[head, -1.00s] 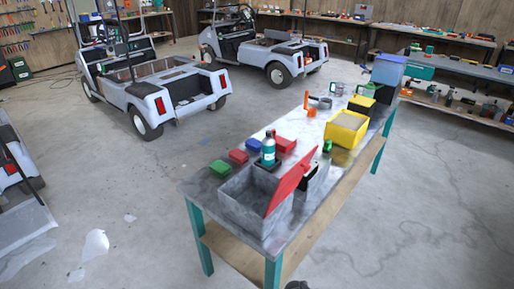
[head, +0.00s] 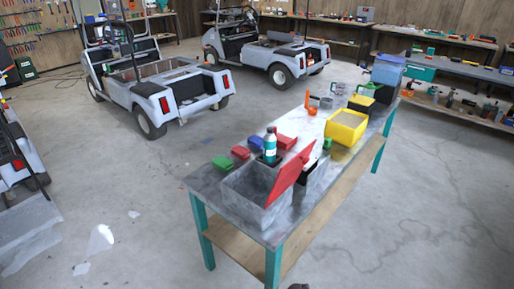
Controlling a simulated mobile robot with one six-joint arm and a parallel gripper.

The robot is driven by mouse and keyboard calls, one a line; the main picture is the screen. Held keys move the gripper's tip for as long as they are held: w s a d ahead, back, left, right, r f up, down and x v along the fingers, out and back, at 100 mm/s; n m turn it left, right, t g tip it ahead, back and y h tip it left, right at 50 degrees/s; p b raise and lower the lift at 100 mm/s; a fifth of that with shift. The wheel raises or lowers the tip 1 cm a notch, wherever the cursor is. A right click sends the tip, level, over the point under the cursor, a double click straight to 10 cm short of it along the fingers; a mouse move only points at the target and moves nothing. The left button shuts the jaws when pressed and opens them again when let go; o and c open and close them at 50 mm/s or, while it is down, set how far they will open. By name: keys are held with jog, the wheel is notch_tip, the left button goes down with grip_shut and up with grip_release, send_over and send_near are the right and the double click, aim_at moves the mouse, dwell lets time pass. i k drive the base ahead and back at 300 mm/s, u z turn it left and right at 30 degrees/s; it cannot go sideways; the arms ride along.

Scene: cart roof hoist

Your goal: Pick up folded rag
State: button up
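I cannot pick out a folded rag with certainty. A grey bin (head: 245,190) with a raised red lid (head: 294,180) stands at the near end and hides part of the bench top.
A teal bottle (head: 270,148) stands behind the grey bin. A yellow bin (head: 346,128), an orange tool (head: 312,106) and a blue bin (head: 388,70) are farther along. Golf carts (head: 165,95) stand to the left. The concrete floor right of the bench is clear.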

aim_at(256, 142)
jog(key=k, duration=0.5)
jog(key=u, duration=0.55)
jog(key=i, duration=1.05)
jog(key=u, duration=0.6)
jog(key=i, duration=1.75)
jog(key=z, duration=0.2)
